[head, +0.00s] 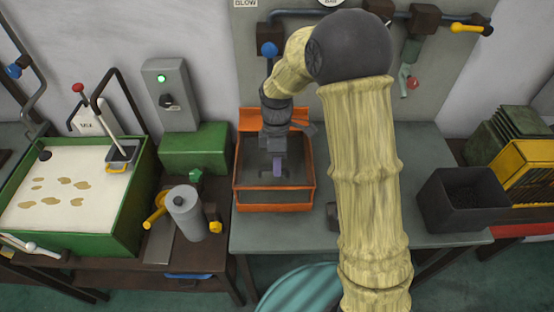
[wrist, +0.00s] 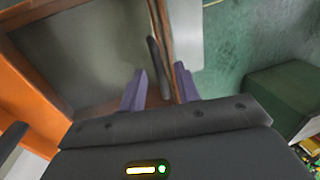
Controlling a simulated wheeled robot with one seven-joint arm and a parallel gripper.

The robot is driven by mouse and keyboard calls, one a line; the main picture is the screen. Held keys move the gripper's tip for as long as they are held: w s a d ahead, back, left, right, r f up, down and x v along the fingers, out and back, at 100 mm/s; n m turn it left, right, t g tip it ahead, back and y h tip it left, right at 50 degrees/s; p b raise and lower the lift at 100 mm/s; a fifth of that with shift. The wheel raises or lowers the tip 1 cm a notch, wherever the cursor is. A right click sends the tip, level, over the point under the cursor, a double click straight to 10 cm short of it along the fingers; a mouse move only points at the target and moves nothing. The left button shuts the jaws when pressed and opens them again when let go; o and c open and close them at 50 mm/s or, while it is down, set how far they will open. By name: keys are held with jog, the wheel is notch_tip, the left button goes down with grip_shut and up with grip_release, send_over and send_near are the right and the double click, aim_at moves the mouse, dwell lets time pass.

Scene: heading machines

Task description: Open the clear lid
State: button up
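The clear lid (head: 254,185) lies over an orange-framed box on the grey bench; it looks closed in the head view. In the wrist view, its see-through panel (wrist: 75,45) fills the upper left, edged by a brownish frame strip. A dark bar-like handle (wrist: 155,62) stands along that edge. My gripper (head: 278,168) is above the box, pointing down. In the wrist view, the two purple fingers of my gripper (wrist: 160,72) are apart, with the handle and frame edge showing between them. I cannot tell whether the fingers touch the handle.
A dark open bin (head: 465,200) stands right on the bench, beside a yellow crate (head: 527,165). Left are a grey cylinder (head: 187,213), a green block (head: 195,148) and a green-sided sand tray (head: 105,243). Pipes with valves run along the wall behind.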

jog(key=shift+c, duration=0.2)
grip_shut()
jog(key=shift+r, duration=0.1)
